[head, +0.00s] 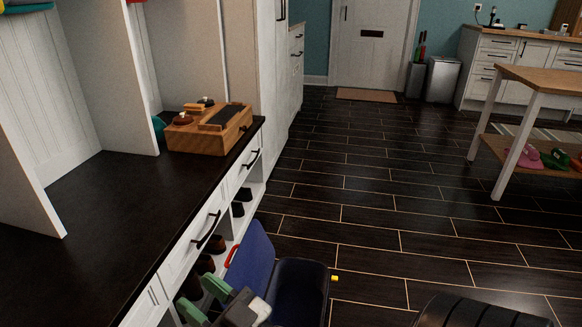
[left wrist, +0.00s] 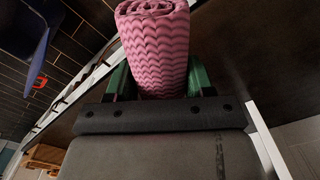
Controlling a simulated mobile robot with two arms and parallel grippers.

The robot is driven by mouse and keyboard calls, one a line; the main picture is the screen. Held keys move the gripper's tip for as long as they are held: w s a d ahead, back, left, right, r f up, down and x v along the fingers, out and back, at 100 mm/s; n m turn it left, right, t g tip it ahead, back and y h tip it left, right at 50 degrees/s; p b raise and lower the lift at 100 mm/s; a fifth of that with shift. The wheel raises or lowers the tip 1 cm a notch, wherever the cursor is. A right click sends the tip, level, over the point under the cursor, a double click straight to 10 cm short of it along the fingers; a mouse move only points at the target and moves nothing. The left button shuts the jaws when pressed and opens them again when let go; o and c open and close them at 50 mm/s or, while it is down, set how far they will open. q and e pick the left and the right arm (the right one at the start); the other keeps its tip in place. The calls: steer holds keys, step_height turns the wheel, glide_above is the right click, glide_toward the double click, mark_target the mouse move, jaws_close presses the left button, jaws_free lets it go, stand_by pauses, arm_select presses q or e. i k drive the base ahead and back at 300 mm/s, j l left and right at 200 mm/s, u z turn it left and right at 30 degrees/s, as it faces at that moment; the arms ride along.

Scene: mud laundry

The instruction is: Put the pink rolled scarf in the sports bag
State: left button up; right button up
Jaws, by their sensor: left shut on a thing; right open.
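The pink rolled scarf (left wrist: 155,45), with a wavy knit pattern, shows in the left wrist view with its spiral end at the top. My left gripper (left wrist: 160,82) is shut on it, with a green finger on each side. Neither the scarf nor the left gripper shows in the head view. The sports bag (head: 300,283) is dark blue with a raised flap and a red handle, at the lower middle of the head view. Part of it shows in the left wrist view (left wrist: 18,35). My right gripper (head: 205,298) is open and empty, just left of the bag.
A dark bench top (head: 80,220) with white drawers runs along the left. A wooden box (head: 205,140) stands at its far end. Dark shoes sit in the cubbies below. A wooden table (head: 540,82) stands at right. The dark floor (head: 350,190) between is clear.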

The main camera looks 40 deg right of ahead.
mark_target(291, 304)
steer(key=l, duration=0.5)
steer(key=k+l+u, duration=0.15)
steer(key=l, duration=0.85)
steer(key=l+u, duration=0.1)
steer(key=l, duration=0.4)
steer(key=k+l+u, duration=0.1)
steer(key=l, duration=0.4)
steer(key=k+l, duration=0.15)
steer(key=l, duration=0.35)
steer(key=u, duration=0.05)
